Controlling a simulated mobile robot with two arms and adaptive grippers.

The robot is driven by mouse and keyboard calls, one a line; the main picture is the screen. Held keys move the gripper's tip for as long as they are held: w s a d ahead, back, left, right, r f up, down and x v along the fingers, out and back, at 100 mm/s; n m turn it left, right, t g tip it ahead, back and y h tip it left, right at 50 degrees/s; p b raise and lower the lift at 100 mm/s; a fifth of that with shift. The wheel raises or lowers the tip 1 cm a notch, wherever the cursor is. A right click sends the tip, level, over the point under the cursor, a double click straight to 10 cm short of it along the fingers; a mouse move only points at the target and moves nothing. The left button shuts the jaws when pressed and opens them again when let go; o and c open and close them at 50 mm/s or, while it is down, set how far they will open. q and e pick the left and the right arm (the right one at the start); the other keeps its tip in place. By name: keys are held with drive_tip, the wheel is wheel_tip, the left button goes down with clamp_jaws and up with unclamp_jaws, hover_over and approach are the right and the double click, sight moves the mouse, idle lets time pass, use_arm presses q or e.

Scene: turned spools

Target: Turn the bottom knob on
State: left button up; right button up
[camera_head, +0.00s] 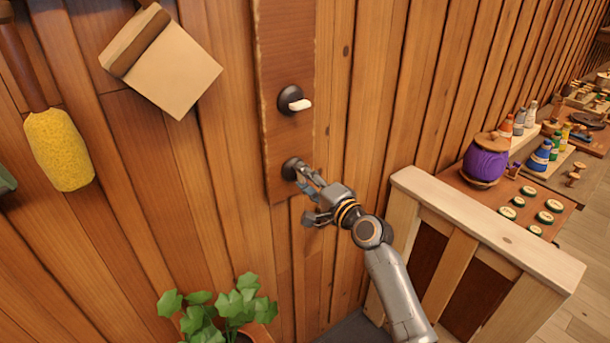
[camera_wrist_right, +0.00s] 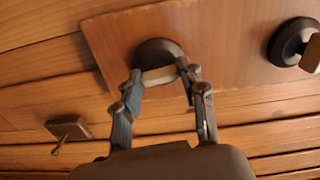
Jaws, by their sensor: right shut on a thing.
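A vertical wooden board (camera_head: 287,60) on the plank wall carries two dark round knobs with pale levers. The top knob (camera_head: 291,100) has its pale lever pointing right; it also shows at the right of the wrist view (camera_wrist_right: 292,44). The bottom knob (camera_head: 293,168) is partly hidden by my right gripper in the head view. My right gripper (camera_head: 309,181) reaches it from the lower right. In the wrist view, its fingers (camera_wrist_right: 163,84) are closed on the ends of the bottom knob's pale lever (camera_wrist_right: 160,75), which lies across between them. My left gripper is not in view.
A leafy plant (camera_head: 225,310) stands below the board. A wooden railing (camera_head: 480,230) is to the right of my right arm, with a shelf of spools and a purple spool (camera_head: 486,160) beyond. A yellow duster (camera_head: 60,150) and a tan block (camera_head: 165,65) hang at left.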

drive_tip(key=shift+r+m, duration=0.1)
drive_tip(key=shift+m, duration=0.5)
drive_tip(key=o, duration=1.1)
drive_tip(key=shift+o, duration=0.2)
drive_tip(key=shift+s+d, duration=0.1)
drive_tip(key=shift+d, duration=0.05)
drive_tip(key=v, duration=1.1)
drive_tip(key=shift+s+d, duration=0.2)
drive_tip(key=shift+s, duration=0.1)
